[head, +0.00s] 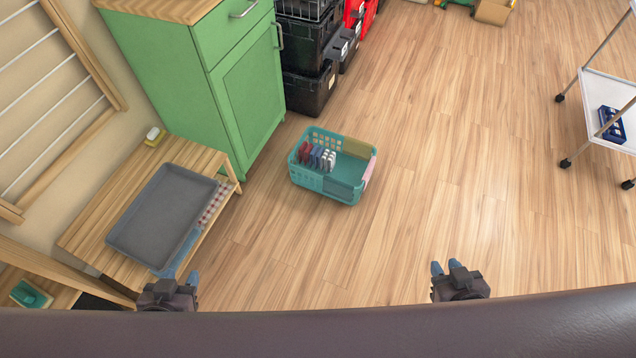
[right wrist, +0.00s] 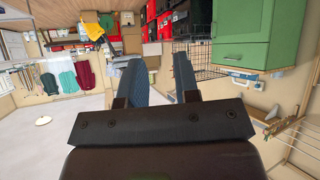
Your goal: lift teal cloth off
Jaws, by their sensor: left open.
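Several cloths hang in a row on the left of the right wrist view. Among them are a dark teal one (right wrist: 49,84), a green one (right wrist: 68,79) and a maroon one (right wrist: 84,74); I cannot tell which is the task's teal cloth. My right gripper (head: 446,266) is open and empty, held out above the floor; its parted fingers also show in the right wrist view (right wrist: 162,76), well away from the hanging cloths. My left gripper (head: 181,275) is open, near the front end of the low wooden bench. I see nothing held in it.
A teal basket (head: 342,190) with folded items stands on the floor. A grey tray (head: 160,220) lies on the bench (head: 85,238), beside a green cabinet (head: 245,98). A white trolley (head: 608,88) is at right. The middle floor is clear.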

